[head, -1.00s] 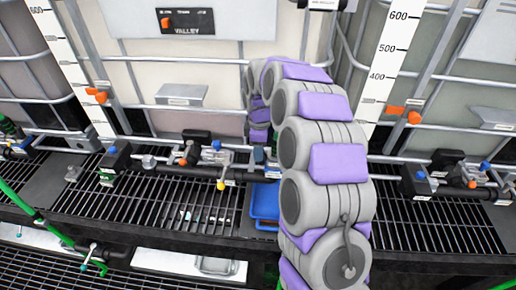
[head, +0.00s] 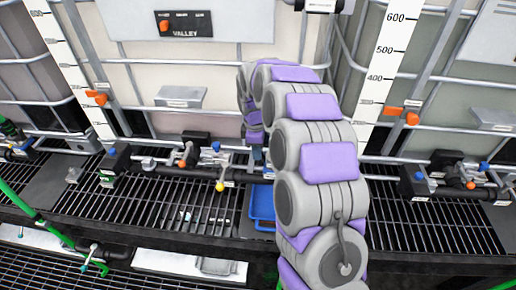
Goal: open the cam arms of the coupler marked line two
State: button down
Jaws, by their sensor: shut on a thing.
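My arm rises from the bottom centre, bends over at the top and comes down to a purple-and-grey wrist behind its own links. Below that wrist, my arm covers the end of it, and my gripper cannot be made out. A dark pipe run with a valve (head: 187,155) ends near this spot. No coupler, cam arm or line-two mark can be made out there; my arm hides that part.
A blue tray (head: 262,204) sits on the black grating (head: 165,212) beside my arm. A yellow-tipped handle (head: 220,185) stands left of it. Another pipe run (head: 455,185) lies to the right. Caged totes with level scales (head: 388,60) stand behind. A green hose (head: 20,202) crosses the lower left.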

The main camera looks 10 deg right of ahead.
jog(key=shift+w+a+f+g+h+p, duration=0.15)
jog(key=shift+a+f+g+h+p, duration=0.4)
jog(key=shift+h+p, duration=1.05)
jog(key=shift+w+a+f+g+h+p, duration=0.15)
jog(key=shift+a+f+g+h+p, duration=0.2)
jog(key=shift+f+g+h+p, duration=1.15)
jog(key=shift+w+a+r+t+h+p, duration=0.2)
jog(key=shift+a+h+p, duration=0.55)
jog(key=shift+h, duration=1.55)
jog(key=shift+d, duration=0.3)
jog(key=c, duration=1)
grip_release()
jog(key=shift+r+p, duration=0.1)
jog(key=shift+p, duration=0.25)
